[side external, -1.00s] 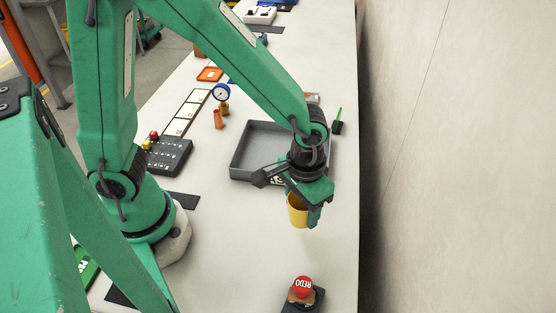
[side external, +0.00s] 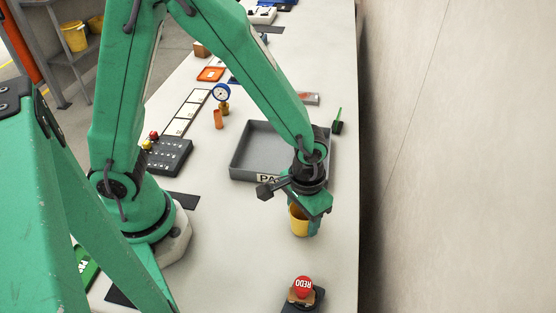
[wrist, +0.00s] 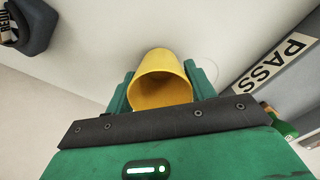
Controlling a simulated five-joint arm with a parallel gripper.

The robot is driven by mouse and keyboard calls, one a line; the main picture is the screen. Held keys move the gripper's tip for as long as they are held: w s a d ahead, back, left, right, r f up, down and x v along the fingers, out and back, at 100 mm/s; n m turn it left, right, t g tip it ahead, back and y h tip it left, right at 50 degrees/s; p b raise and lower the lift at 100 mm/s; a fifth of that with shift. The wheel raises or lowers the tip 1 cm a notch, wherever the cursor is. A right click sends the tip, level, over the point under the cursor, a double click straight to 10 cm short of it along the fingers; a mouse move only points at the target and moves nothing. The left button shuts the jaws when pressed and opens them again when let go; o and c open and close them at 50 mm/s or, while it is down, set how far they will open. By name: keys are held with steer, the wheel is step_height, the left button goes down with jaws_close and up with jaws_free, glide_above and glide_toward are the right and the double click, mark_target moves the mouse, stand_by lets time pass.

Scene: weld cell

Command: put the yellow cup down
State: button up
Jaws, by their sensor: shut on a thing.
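The yellow cup (side external: 299,222) is between the fingers of my gripper (side external: 307,222), in front of the grey tray in the side view. In the wrist view the cup (wrist: 160,80) shows its open mouth toward the camera, with a green finger of my gripper (wrist: 160,88) on each side. My gripper is shut on the cup. The cup is low over the white bench; I cannot tell whether its base touches the surface.
The grey tray (side external: 240,160), marked PASS in the wrist view (wrist: 285,62), lies just behind the cup. A red REDO button (side external: 303,287) stands near the front. A green-handled brush (side external: 338,122) is near the right edge. Bare bench (side external: 250,250) lies left of the cup.

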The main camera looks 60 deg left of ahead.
steer(key=shift+f, duration=0.1)
steer(key=o, duration=1)
steer(key=shift+r, duration=6.15)
steer(key=shift+a, duration=0.1)
steer(key=shift+s+a+r+t, duration=1.05)
steer(key=shift+a+r, duration=0.75)
steer(key=shift+a, duration=0.9)
steer(key=shift+s+a+r+t, duration=1)
steer(key=shift+a+r, duration=0.75)
steer(key=shift+a, duration=0.9)
steer(key=shift+s+a+r+t, duration=0.75)
steer(key=shift+s+a+r, duration=0.8)
steer(key=shift+a, duration=1.15)
